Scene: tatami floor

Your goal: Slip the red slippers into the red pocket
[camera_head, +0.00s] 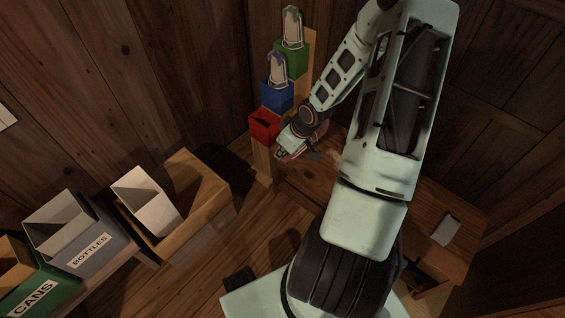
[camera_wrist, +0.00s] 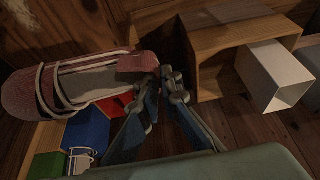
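My gripper (camera_wrist: 165,80) is closed at the end of the pinkish-red slippers (camera_wrist: 25,95), which have pale insoles and stick out to the left in the wrist view. In the head view, my gripper (camera_head: 281,154) is low beside the rack, with only a little of the slippers showing around it. The red pocket (camera_head: 263,127) is the lowest on the upright wooden rack, and its mouth looks empty. It also shows in the wrist view (camera_wrist: 112,106), partly hidden behind the slippers. The slippers appear outside the pocket; the exact gap is unclear.
Above the red pocket are a blue pocket (camera_head: 277,96) and a green pocket (camera_head: 292,60), each holding pale slippers. A wooden bench (camera_head: 320,179) lies beside the rack. A wooden box (camera_head: 205,190), white bin (camera_head: 147,198), grey bottles bin (camera_head: 66,220) and green cans bin (camera_head: 45,290) stand left.

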